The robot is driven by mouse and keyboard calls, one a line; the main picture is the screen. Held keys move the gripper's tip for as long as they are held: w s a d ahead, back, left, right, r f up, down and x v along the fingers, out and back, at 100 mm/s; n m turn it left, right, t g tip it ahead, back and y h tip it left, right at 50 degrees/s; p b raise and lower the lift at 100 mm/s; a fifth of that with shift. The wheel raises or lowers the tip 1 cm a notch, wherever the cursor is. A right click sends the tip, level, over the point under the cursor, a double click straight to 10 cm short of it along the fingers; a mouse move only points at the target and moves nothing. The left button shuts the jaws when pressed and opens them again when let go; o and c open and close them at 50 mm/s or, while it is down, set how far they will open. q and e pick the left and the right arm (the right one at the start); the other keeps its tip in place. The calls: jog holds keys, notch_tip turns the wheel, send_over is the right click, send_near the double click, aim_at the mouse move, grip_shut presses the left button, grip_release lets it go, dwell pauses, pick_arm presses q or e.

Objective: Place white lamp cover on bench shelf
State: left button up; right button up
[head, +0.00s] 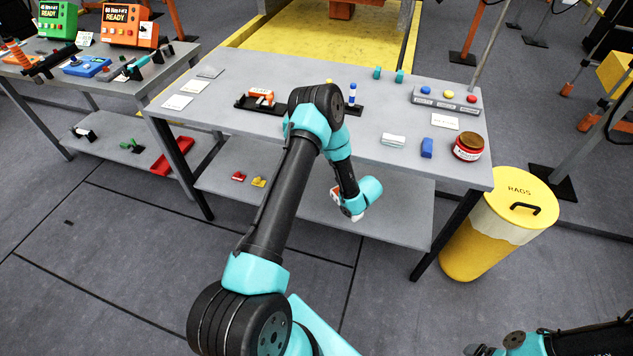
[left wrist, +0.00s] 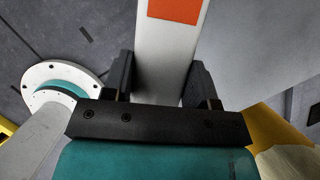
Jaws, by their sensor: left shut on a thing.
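My left gripper (head: 347,203) is at the bench shelf's height in the head view, overlapping the shelf; its contact with the shelf cannot be told. In the left wrist view the two black fingers (left wrist: 155,85) are shut on a white bar-like thing with an orange patch, the white lamp cover (left wrist: 162,55). In the head view only small white and orange bits of the cover (head: 336,193) show beside the gripper; the rest is hidden. The bench shelf (head: 300,208) is the grey lower board under the middle bench. My right gripper is not visible.
The bench top (head: 230,118) overhangs the shelf. A red and a yellow piece (head: 258,182) lie on the shelf's left part. A yellow rags bin (head: 480,235) stands at the bench's right end. The shelf's middle looks mostly bare, partly hidden by my arm.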

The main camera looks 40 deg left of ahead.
pick_arm(q)
jog(key=s+d+f+m+t, duration=0.1)
jog(key=f+m, duration=0.2)
jog(key=f, duration=0.4)
jog(key=s+d+f+m+h, duration=0.1)
jog(key=d+f+m, duration=0.1)
jog(key=f, duration=0.6)
jog(key=shift+d+m+t, duration=0.25)
jog(key=shift+m+t, duration=0.15)
jog(key=w+a, duration=0.2)
jog(key=w, duration=0.2)
jog(key=w+a+f, duration=0.1)
jog(key=w+a, duration=0.2)
jog(key=w, duration=0.2)
jog(key=w+a, duration=0.3)
jog(key=w, duration=0.1)
jog(key=shift+w+a+f, duration=0.25)
jog(key=shift+f, duration=1.75)
jog(key=shift+f, duration=0.1)
